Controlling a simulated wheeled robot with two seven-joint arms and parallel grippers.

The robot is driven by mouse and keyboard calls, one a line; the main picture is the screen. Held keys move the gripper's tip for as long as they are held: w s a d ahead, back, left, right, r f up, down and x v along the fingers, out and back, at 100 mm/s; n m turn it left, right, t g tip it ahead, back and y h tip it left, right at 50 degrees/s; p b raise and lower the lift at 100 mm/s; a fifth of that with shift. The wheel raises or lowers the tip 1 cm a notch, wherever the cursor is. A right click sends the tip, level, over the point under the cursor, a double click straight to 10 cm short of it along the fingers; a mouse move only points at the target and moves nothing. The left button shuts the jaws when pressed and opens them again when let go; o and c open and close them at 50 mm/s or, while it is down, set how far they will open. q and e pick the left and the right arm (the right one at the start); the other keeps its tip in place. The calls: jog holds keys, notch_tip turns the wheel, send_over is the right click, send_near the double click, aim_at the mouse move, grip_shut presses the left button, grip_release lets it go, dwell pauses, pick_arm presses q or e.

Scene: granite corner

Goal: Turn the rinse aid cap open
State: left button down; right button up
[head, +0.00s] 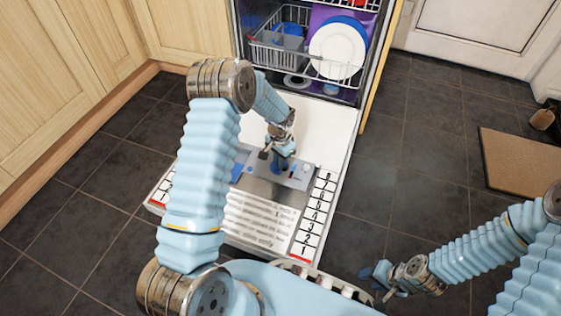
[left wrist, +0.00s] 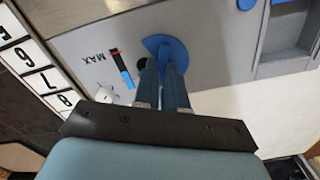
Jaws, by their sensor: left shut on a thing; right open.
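The rinse aid cap (left wrist: 164,44) is a blue disc in the grey dispenser panel (left wrist: 205,45) in the left wrist view, partly hidden by my fingers. My left gripper (left wrist: 163,68) is shut on it, its two dark blue fingers pointing at the panel. In the head view my left gripper (head: 280,164) reaches down to the dispenser on the open dishwasher door (head: 313,117), and the cap is hard to make out there. My right gripper (head: 381,276) is open and empty above the floor at the lower right, away from the door.
A red and blue level mark labelled MAX (left wrist: 122,69) lies beside the cap. A grey recessed compartment (left wrist: 287,28) is at the right of the left wrist view. The lower rack (head: 280,50) stands inside the dishwasher behind the door.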

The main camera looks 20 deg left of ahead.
pick_arm(q)
jog(key=n, duration=0.4)
jog(key=shift+w+n, duration=0.1)
jog(key=shift+n, duration=0.3)
jog(key=shift+a, duration=0.1)
dwell(0.3)
jog(key=c, duration=1.2)
grip_release()
notch_tip(320, 180, up, 14)
jog(key=p, duration=0.2)
jog(key=shift+p, duration=0.35)
jog(key=shift+f, duration=0.1)
